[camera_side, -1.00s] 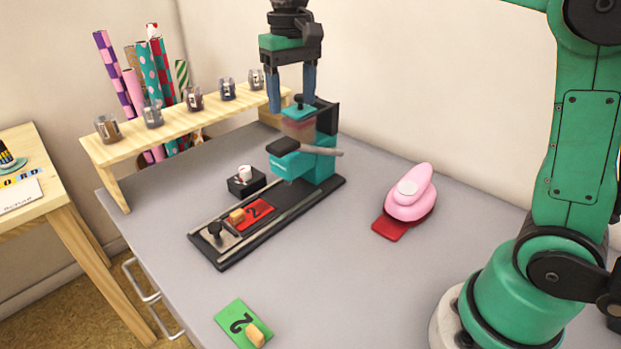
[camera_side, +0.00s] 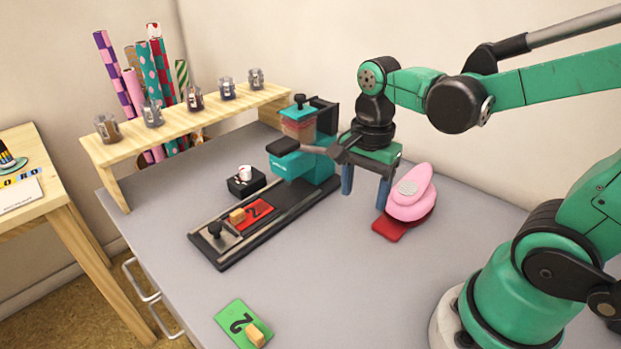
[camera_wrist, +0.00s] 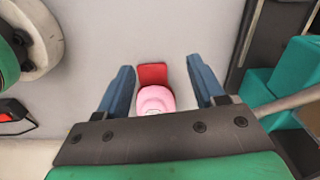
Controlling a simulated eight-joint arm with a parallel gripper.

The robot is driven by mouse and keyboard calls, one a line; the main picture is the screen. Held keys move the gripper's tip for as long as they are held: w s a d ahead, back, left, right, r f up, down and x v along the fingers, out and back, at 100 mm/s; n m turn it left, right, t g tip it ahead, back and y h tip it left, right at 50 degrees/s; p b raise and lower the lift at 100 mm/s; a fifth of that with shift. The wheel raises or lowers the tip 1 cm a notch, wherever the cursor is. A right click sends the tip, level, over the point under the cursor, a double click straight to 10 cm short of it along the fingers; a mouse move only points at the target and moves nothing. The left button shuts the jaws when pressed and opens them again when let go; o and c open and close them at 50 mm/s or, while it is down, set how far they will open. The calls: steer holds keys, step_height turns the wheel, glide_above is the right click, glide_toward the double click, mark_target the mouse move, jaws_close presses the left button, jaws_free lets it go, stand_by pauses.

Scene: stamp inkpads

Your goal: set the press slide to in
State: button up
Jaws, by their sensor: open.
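The teal press (camera_side: 300,167) stands at the back end of a black rail base (camera_side: 290,212). Its slide (camera_side: 222,243), a grey plate with a black knob (camera_side: 214,229), sits at the front-left end of the rails, away from the press. A red card (camera_side: 262,209) marked 2 and a small wooden block (camera_side: 237,216) lie there. My gripper (camera_side: 366,197) is open and empty, pointing down to the right of the press. In the wrist view my gripper (camera_wrist: 160,65) frames the pink punch (camera_wrist: 155,99) between its blue fingers; contact cannot be told.
The pink punch (camera_side: 411,191) with its red base stands just right of my gripper. A black box (camera_side: 246,181) with a white top is left of the rails. A green card (camera_side: 240,321) with a block lies in front. A wooden shelf (camera_side: 150,139) holds jars. The front-centre table is clear.

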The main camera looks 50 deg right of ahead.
steer(key=shift+m, duration=0.6)
steer(key=f, duration=0.2)
steer(key=s+f, duration=0.1)
steer(key=f, duration=0.2)
steer(key=s+f, duration=0.1)
steer(key=f, duration=0.1)
steer(key=shift+f, duration=0.15)
steer(key=shift+d+f, duration=0.1)
steer(key=shift+f, duration=0.25)
steer(key=shift+d+r, duration=0.1)
steer(key=shift+d, duration=1.95)
steer(key=shift+r, duration=0.1)
